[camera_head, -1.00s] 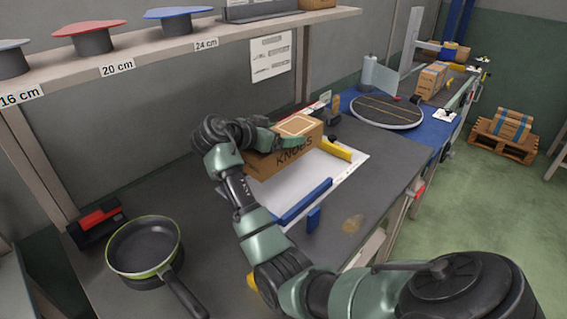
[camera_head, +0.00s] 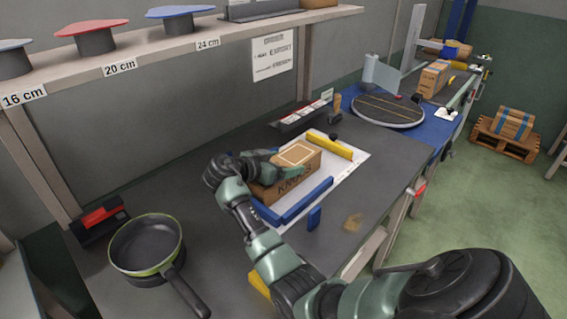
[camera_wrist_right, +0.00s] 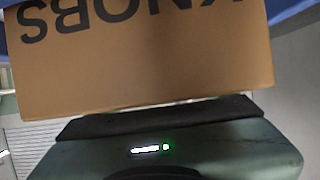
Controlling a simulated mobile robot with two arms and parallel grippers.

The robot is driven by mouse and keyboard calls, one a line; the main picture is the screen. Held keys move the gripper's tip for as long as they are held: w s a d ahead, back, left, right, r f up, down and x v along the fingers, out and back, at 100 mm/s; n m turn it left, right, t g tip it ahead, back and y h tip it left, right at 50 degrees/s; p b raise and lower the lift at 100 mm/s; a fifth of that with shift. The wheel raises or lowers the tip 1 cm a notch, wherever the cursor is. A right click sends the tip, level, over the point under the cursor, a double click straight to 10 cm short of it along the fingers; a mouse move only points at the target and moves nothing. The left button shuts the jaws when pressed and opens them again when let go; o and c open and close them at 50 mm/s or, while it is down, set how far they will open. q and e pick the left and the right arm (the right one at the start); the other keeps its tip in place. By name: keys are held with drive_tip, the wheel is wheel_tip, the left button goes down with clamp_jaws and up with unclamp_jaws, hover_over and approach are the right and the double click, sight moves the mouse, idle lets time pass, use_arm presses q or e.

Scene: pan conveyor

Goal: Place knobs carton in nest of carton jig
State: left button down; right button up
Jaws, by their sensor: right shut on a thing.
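The knobs carton (camera_head: 298,157), a brown box with dark KNOBS lettering, is on or just above the white carton jig (camera_head: 345,166). My right gripper (camera_head: 282,167) is shut on it from the left end. The yellow fence (camera_head: 330,145) stands apart at the far right. In the right wrist view the carton (camera_wrist_right: 140,60) fills the upper part, lettering upside down. My left gripper is not in view.
Stacked pans (camera_head: 147,245) and a red-and-black device (camera_head: 98,222) are at the left of the bench. A small blue block (camera_head: 314,218) stands in front of the jig. A shelf (camera_head: 130,58) with lids overhangs the back. A round turntable (camera_head: 388,110) is farther right.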

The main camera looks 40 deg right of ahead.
drive_tip(key=o, duration=1.6)
drive_tip(key=shift+f, duration=0.1)
drive_tip(key=shift+c, duration=0.2)
drive_tip(key=shift+a+r, duration=0.25)
drive_tip(key=p+v, duration=0.2)
drive_tip(key=v, duration=0.9)
drive_tip(key=shift+a+r+p, duration=0.15)
drive_tip(key=shift+a+p, duration=0.05)
drive_tip(key=shift+p, duration=0.2)
